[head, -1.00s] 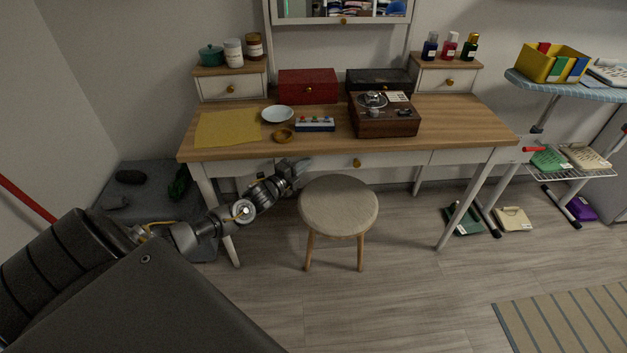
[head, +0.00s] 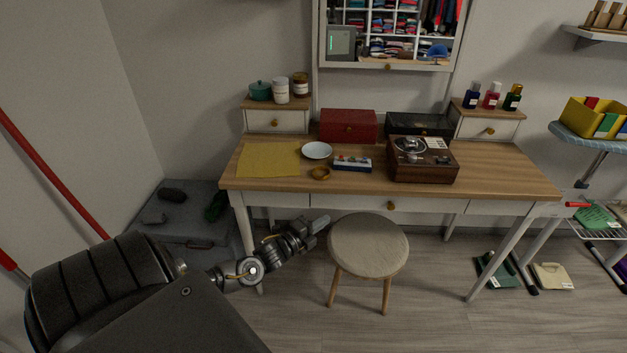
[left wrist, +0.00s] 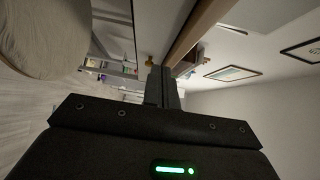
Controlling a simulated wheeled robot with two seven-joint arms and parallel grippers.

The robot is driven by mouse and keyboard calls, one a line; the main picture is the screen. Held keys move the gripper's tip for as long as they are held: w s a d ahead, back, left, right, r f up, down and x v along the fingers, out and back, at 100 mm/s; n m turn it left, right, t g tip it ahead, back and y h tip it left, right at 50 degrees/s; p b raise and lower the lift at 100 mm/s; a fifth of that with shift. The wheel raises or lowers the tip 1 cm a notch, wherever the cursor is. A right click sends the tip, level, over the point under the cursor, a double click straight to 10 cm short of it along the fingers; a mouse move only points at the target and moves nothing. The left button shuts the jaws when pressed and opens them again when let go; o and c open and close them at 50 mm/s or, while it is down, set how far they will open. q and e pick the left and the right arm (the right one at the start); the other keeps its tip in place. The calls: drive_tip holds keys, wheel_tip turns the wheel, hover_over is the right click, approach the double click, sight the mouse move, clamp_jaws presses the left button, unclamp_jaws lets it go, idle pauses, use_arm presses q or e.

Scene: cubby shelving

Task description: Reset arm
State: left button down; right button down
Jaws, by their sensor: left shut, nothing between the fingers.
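My left arm comes in from the left in the head view. Its gripper (head: 318,226) is low in front of the desk, just left of the round stool (head: 368,246) and below the desk's front edge. In the left wrist view the left gripper's fingers (left wrist: 161,88) are together with nothing between them. The stool seat (left wrist: 40,38) shows at the upper left there. My right gripper is in neither view.
The wooden desk (head: 480,178) carries a yellow cloth (head: 268,159), a plate (head: 317,150), a red box (head: 348,126) and a record player (head: 422,170). A grey storage box (head: 180,226) lies left of the desk. Floor is open at the front right.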

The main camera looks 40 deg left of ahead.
use_arm(q)
drive_tip(key=shift+s, duration=1.55)
